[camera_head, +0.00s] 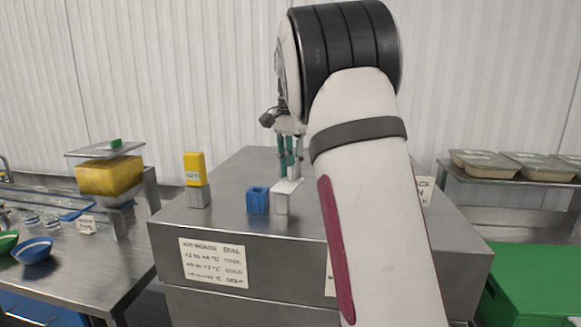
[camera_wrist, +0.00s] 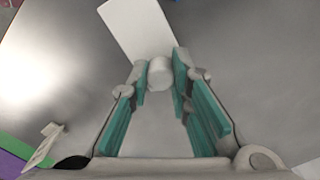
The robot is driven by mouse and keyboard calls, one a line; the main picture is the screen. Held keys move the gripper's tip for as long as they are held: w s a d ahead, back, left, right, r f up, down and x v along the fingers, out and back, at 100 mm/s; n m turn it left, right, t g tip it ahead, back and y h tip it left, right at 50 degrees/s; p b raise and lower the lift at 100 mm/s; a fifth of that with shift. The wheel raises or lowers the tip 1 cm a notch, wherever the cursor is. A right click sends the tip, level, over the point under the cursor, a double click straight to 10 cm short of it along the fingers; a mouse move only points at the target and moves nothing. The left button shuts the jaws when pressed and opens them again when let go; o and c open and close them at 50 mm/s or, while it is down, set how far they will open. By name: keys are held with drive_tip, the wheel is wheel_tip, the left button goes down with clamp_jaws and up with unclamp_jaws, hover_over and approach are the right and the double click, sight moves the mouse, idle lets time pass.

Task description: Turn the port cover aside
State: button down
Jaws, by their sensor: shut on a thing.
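The port cover is a flat white plate with a round knob. In the wrist view, the plate (camera_wrist: 136,25) extends up and to the left from the knob (camera_wrist: 160,73). In the head view, the cover (camera_head: 288,187) lies on top of a small grey block (camera_head: 282,204) on the steel cabinet. My gripper (camera_head: 288,165) points down over the cover. In the wrist view, its teal-padded fingers (camera_wrist: 160,78) are shut on the knob, one on each side. The port opening itself cannot be made out.
A blue open-topped block (camera_head: 257,200) stands just left of the cover. A yellow block (camera_head: 195,168) sits on a grey post farther left. The steel cabinet (camera_head: 225,220) carries a labelled dial card (camera_head: 213,263). Trays (camera_head: 487,163) stand on a shelf at right.

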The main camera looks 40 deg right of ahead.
drive_tip(key=c, duration=1.4)
unclamp_jaws()
drive_tip(key=shift+c, duration=0.2)
drive_tip(key=shift+r, duration=0.1)
wheel_tip(320, 180, up, 12)
